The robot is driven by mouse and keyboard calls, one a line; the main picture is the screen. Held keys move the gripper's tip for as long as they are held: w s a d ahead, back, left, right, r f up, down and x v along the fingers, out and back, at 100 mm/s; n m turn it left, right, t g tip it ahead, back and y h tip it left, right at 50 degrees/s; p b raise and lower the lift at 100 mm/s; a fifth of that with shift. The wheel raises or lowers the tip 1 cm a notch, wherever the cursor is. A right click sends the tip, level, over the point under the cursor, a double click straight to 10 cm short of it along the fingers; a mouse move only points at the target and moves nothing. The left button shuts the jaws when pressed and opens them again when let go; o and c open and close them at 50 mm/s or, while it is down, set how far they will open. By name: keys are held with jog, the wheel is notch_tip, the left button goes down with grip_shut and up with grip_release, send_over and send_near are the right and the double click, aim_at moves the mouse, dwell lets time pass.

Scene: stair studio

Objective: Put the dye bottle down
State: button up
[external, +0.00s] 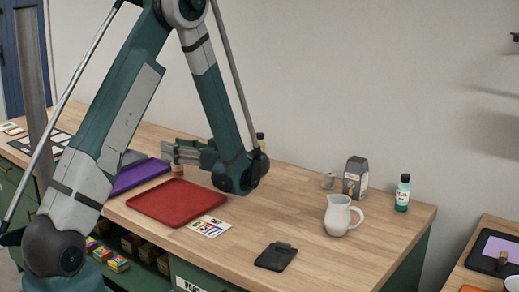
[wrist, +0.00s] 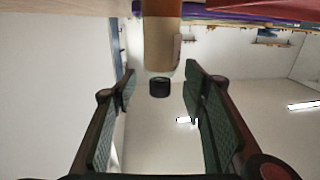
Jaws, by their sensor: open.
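The dye bottle (wrist: 162,40), orange-brown with a black cap, shows upside down in the wrist view, as does the whole room there. In the external view a small part of the bottle (external: 178,170) shows beside my gripper, near the purple and red trays. My gripper (external: 170,153) is open, low over the counter, and reaches to the left. In the wrist view my gripper (wrist: 159,78) has one finger on each side of the bottle's cap, with a gap on both sides. The bottle's base is cut off by the picture edge.
A red tray (external: 175,203) and a purple tray (external: 135,177) lie on the wooden counter, a colour card (external: 209,227) in front. To the right are a black clipboard-like item (external: 276,256), a white jug (external: 340,216), a dark carton (external: 355,177) and a teal bottle (external: 403,193).

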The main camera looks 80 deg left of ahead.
jog(key=shift+c, duration=0.2)
grip_shut()
dwell(0.3)
jog(key=shift+r, duration=0.1)
jog(key=shift+r+p, duration=1.15)
jog(key=shift+r, duration=3.75)
